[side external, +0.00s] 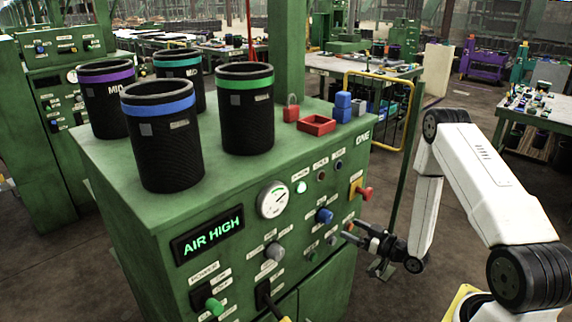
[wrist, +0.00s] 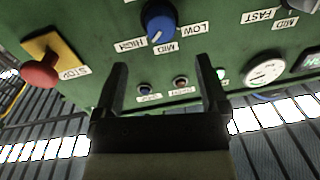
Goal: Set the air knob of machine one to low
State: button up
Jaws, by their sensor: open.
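Machine one is the green cabinet (side external: 130,235) marked ONE, and its lit display (side external: 208,234) reads AIR HIGH. A blue knob (side external: 324,215) sits on its front panel. In the wrist view the blue knob (wrist: 159,20) has HIGH, MID and LOW labels around it, and its pale mark points down and left, on the HIGH side. My gripper (side external: 352,231) is open and empty in front of the panel, right of and slightly below the knob. In the wrist view my gripper's fingertips (wrist: 161,66) are spread below the knob, not around it.
A red STOP button (wrist: 40,73) on a yellow plate sticks out near the knob.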

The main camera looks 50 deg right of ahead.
aim_at(330, 219)
jog(key=shift+w, duration=0.1)
jog(key=shift+w+a, duration=0.15)
jog(key=shift+w, duration=1.8)
jog(key=shift+w+a, duration=0.15)
jog(key=shift+w, duration=1.75)
grip_shut()
